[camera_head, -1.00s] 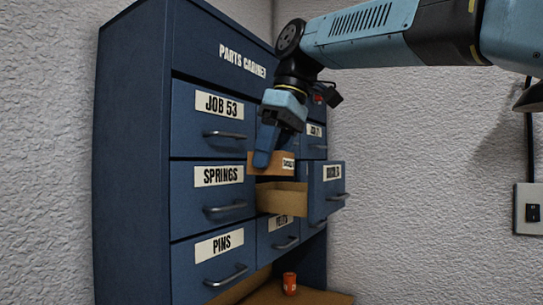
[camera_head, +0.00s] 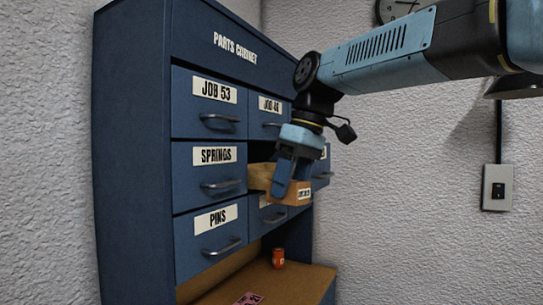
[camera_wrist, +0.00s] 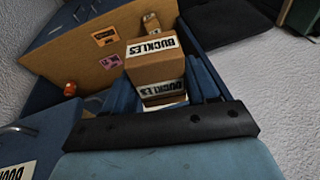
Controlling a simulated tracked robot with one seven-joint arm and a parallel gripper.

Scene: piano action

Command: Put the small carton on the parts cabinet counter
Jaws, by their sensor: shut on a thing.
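The small carton is tan with white labels reading BUCKLES. In the wrist view the carton (camera_wrist: 152,68) sits between my two blue fingers. In the head view my gripper (camera_head: 290,181) points down and is shut on the carton (camera_head: 298,198), held in the air at the front of the open drawer. One finger hides part of it. The parts cabinet (camera_head: 135,150) is blue. Its tan counter (camera_head: 300,282) lies below the drawers, lower than the carton, and also shows in the wrist view (camera_wrist: 75,55).
A small orange-red can (camera_head: 278,258) stands on the counter near the cabinet. A pink tag (camera_head: 248,298) lies near the bottom of the picture. The open drawer (camera_head: 261,175) juts out behind my gripper. The counter right of the can looks clear. A wall switch (camera_head: 498,188) is at right.

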